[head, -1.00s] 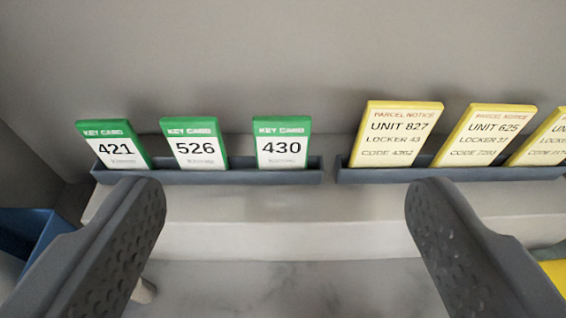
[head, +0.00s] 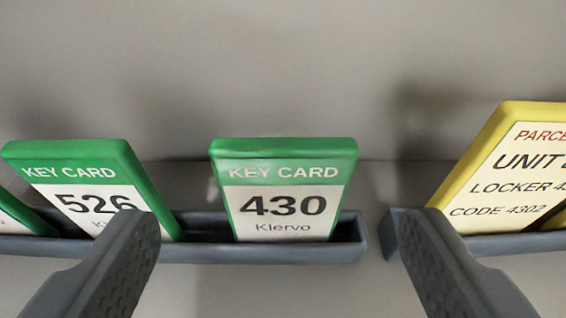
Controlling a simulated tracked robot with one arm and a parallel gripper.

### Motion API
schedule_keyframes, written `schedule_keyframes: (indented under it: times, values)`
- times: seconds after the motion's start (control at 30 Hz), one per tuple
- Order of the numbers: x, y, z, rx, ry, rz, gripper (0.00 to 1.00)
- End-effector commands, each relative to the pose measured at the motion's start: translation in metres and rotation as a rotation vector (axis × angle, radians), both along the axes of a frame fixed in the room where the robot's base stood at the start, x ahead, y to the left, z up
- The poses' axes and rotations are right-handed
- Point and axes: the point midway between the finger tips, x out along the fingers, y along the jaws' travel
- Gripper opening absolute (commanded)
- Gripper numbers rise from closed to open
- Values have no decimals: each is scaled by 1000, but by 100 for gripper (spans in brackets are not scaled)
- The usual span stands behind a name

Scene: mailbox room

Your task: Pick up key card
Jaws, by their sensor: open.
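A green-edged key card marked 430 Klervo (head: 284,190) stands upright in a dark grey tray (head: 340,246), near the middle of the view. A second key card marked 526 (head: 88,187) stands to its left, partly hidden by my left finger. A third green card (head: 18,222) is cut off at the left edge. My gripper (head: 284,235) is open and empty. Its two fingers lie to either side of card 430 in the picture, with wide gaps and no visible contact.
A yellow parcel notice (head: 505,175) stands in a second dark tray (head: 510,244) on the right, partly behind my right finger. There is a gap between the two trays. A plain grey wall (head: 290,65) rises behind the cards.

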Motion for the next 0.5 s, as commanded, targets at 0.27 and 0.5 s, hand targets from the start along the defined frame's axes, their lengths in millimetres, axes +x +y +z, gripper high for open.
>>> schedule_keyframes:
  times: [0.27,0.5]
  values:
    - [21,0,-7,0,-2,1,75]
    - [36,0,-14,0,0,1,75]
